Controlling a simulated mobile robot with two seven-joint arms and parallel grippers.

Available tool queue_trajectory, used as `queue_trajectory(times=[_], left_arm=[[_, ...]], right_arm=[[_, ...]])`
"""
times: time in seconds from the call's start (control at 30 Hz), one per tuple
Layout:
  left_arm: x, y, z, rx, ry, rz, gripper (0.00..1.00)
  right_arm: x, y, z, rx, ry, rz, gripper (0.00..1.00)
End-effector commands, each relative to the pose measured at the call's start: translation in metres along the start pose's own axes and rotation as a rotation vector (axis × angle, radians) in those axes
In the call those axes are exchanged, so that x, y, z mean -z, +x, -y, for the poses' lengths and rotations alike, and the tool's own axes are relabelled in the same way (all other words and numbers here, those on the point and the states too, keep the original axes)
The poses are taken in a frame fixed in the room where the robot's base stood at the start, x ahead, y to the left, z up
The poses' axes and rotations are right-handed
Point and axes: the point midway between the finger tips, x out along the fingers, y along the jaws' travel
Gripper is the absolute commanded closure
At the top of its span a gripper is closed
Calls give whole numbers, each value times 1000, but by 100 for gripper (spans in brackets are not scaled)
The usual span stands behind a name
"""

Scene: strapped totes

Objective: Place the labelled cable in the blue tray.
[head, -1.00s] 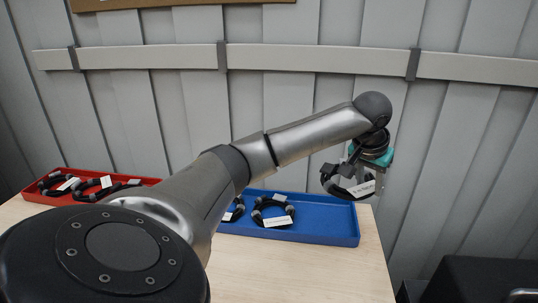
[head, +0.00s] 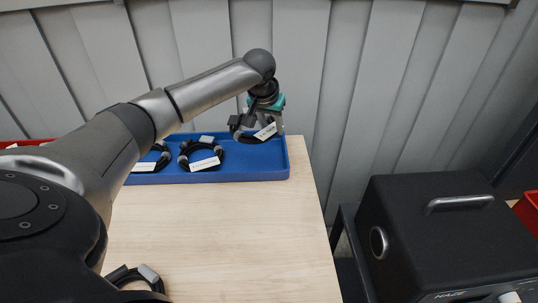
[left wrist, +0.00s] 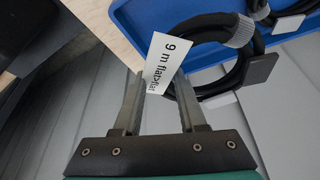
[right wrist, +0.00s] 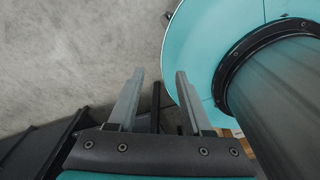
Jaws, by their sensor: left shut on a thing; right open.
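My left gripper (head: 262,122) is shut on a black coiled cable (head: 247,136) with a white label. In the head view they show at the right end of the blue tray (head: 235,178); I cannot tell the exact height above it. In the left wrist view the fingers (left wrist: 158,95) pinch the cable at its label (left wrist: 168,62), partly readable as "9 m flat". The coil (left wrist: 242,75) hangs to the right, and the blue tray (left wrist: 150,14) lies behind it. My right gripper (right wrist: 153,88) is open and empty, away from the table.
Two labelled black cables, one nearer the middle (head: 184,150) and one farther left (head: 135,166), lie in the blue tray. A red tray (head: 30,142) is at the left. Another cable (head: 122,277) lies on the table front. A black box with a handle (head: 445,235) stands right.

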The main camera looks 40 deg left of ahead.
Motion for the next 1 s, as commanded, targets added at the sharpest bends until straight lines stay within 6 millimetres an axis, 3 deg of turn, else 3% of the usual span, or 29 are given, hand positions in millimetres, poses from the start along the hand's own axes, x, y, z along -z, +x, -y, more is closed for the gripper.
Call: queue_trajectory(times=[0.1,0.37,0.6,1.0], left_arm=[[-10,24,0,1,0,-1,100],[-19,46,0,1,0,-2,100],[-34,84,0,0,1,-2,100],[-37,90,0,0,1,-3,100]], right_arm=[[1,9,-1,-1,1,-4,50],[12,14,-16,-21,2,-26,50],[21,27,-30,-39,6,-43,50],[30,27,-32,-42,7,-57,50]])
